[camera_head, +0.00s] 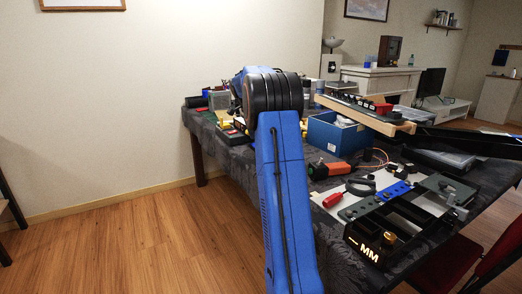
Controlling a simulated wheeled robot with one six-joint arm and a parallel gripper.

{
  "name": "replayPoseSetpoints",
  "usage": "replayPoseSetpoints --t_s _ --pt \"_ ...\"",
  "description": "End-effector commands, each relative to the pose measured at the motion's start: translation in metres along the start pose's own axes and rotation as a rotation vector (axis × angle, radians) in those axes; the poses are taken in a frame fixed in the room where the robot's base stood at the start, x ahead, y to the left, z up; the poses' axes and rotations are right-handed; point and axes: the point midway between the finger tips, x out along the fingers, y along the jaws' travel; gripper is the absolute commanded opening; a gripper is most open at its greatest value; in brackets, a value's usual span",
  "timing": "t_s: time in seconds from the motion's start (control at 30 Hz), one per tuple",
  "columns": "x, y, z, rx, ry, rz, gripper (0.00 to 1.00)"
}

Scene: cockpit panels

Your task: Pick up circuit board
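My blue arm reaches up and over the near left part of the table, ending in view at a thick black and blue joint. My gripper does not show; the arm hides whatever lies behind it. I cannot pick out the circuit board for certain. A small green flat piece (360,208) lies at the left of the panel parts, and a dark green plate (448,187) lies to the right. Either is too small to identify.
A table with a dark cloth (330,232) is crowded. Open floor lies left.

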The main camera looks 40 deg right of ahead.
Motion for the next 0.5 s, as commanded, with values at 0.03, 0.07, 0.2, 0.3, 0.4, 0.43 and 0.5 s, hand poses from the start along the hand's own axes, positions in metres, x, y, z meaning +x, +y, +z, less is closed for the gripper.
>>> replayPoseSetpoints --t_s 0.03,0.07,0.2,0.3,0.4,0.43,0.5 --pt "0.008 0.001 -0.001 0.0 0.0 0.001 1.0" --pt "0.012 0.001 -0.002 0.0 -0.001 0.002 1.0" --pt "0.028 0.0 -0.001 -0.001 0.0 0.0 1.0" --pt "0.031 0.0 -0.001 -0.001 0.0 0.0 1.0" --pt "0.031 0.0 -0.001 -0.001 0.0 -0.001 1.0" --pt "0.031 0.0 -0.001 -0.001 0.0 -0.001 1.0" --pt "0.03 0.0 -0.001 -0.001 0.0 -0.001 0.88"
